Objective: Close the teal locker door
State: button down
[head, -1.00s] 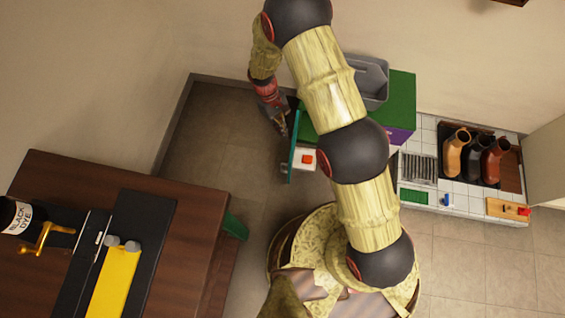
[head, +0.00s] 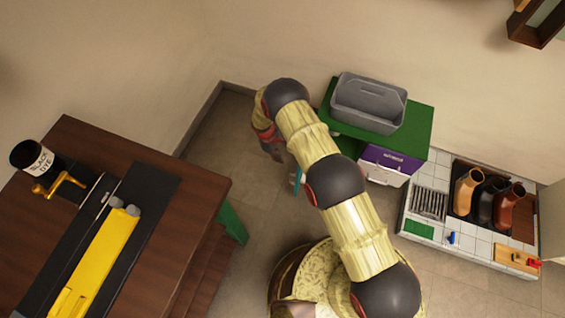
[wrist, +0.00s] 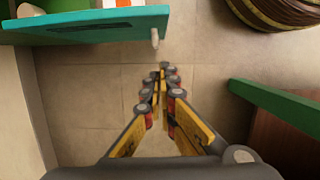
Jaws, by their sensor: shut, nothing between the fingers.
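The teal locker door (wrist: 90,28) crosses the upper left of the wrist view, seen along its edge, with a pale knob (wrist: 155,39) near its right end. In the head view only a sliver of the door (head: 297,180) shows beside my arm, standing out from the green-topped cabinet (head: 418,125); the rest is hidden. My gripper (wrist: 165,72) is shut and empty, its fingertips over floor just beyond and below the door's edge in the wrist view, apart from it. In the head view the gripper (head: 275,150) is left of the door, partly hidden.
A grey tote (head: 368,103) stands on the cabinet, above a purple drawer (head: 390,160). A wooden workbench (head: 150,165) with a green leg or bracket (head: 232,223) is to the left. A tiled bench (head: 470,215) with boots is to the right. Bare floor lies between.

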jog(key=s+d+f+b, duration=0.2)
jog(key=d+f, duration=0.3)
jog(key=f, duration=0.3)
jog(key=shift+d+b, duration=0.4)
jog(key=shift+b, duration=0.1)
jog(key=shift+d+f, duration=0.1)
jog(key=shift+d, duration=0.05)
